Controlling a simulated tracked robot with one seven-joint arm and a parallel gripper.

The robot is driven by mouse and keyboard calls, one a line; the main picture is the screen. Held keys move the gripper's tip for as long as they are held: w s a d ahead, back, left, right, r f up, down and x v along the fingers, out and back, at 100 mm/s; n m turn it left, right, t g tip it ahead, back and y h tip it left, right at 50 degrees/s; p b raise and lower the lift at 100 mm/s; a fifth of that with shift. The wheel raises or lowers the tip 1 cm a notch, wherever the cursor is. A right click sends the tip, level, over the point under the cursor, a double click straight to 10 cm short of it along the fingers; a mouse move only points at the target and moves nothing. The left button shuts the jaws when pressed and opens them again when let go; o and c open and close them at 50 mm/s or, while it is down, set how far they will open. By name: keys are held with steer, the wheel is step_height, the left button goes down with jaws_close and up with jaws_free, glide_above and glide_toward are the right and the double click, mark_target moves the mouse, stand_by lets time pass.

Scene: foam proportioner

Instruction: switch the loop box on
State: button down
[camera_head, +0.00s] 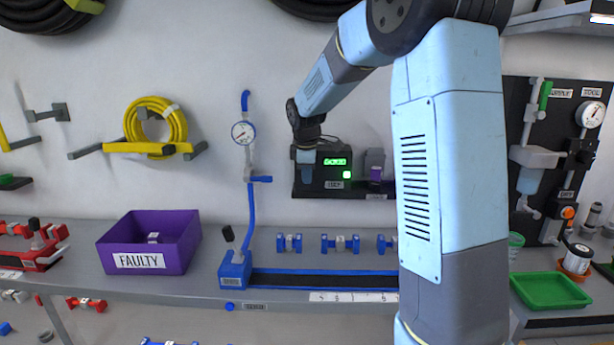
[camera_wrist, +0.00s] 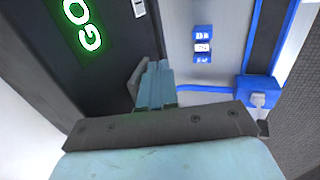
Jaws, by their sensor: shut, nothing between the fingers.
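A dark box (camera_head: 333,165) stands on a small wall shelf, with a lit green display and a lit green square on its front. Its small label is too small to read with certainty. In the wrist view the box's dark face (camera_wrist: 60,65) fills the left, with large green letters "GO" showing. My gripper (camera_head: 305,165) is in front of the box's left part, pointing down. In the wrist view my gripper's fingers (camera_wrist: 155,85) are together and empty, close to the box. A grey piece (camera_wrist: 134,86) is beside the fingertips; I cannot tell whether they touch.
A grey holder with a purple part (camera_head: 375,165) stands right of the box. Below, the bench carries a blue fixture (camera_head: 235,270), several blue fittings (camera_head: 340,243) and a purple bin (camera_head: 150,243) labelled FAULTY. A blue hose (camera_head: 249,205) and gauge hang left of my gripper.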

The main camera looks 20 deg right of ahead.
steer(key=shift+r, duration=0.1)
steer(key=shift+r, duration=0.7)
steer(key=s+a+r, duration=0.3)
steer(key=s+r, duration=0.4)
steer(key=s, duration=0.2)
steer(key=shift+r, duration=0.35)
